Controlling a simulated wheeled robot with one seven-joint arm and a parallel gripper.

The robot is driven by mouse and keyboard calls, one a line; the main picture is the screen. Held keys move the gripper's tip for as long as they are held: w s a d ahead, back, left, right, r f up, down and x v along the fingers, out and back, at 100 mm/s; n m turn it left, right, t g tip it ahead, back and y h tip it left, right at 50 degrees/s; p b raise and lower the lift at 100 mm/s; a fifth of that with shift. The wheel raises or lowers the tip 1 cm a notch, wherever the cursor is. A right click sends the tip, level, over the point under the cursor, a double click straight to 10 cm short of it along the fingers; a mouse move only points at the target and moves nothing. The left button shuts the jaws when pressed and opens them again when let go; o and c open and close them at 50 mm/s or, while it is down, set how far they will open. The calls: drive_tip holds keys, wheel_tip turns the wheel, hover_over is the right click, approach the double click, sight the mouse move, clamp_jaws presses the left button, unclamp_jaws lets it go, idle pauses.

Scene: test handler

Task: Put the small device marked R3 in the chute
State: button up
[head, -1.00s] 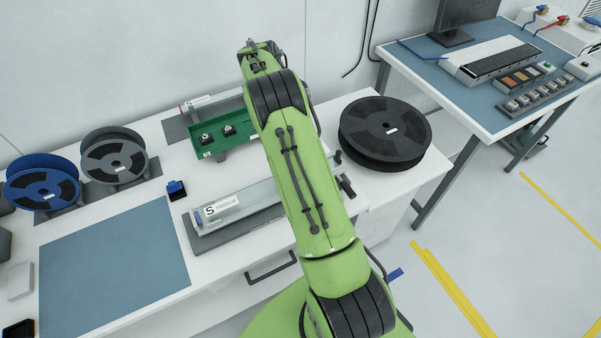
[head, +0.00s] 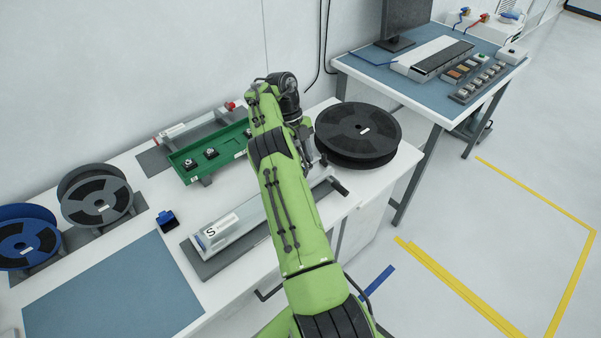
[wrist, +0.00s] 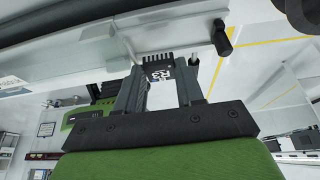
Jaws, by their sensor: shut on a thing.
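In the wrist view a grey rail (wrist: 150,38) with a black knob passes close beyond the device.
A green tray (head: 184,172) with small black devices (head: 211,153) stands behind the channel. A blue block (head: 167,221), reels (head: 96,196) and a bare blue mat (head: 110,290) are at left.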

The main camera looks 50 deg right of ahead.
drive_tip(key=shift+f, duration=2)
drive_tip(key=shift+a+b, duration=0.1)
drive_tip(key=shift+b, duration=0.2)
drive_tip(key=shift+f, duration=0.2)
drive_tip(key=o, duration=0.7)
drive_tip(key=shift+o, duration=0.2)
drive_tip(key=shift+r, duration=0.1)
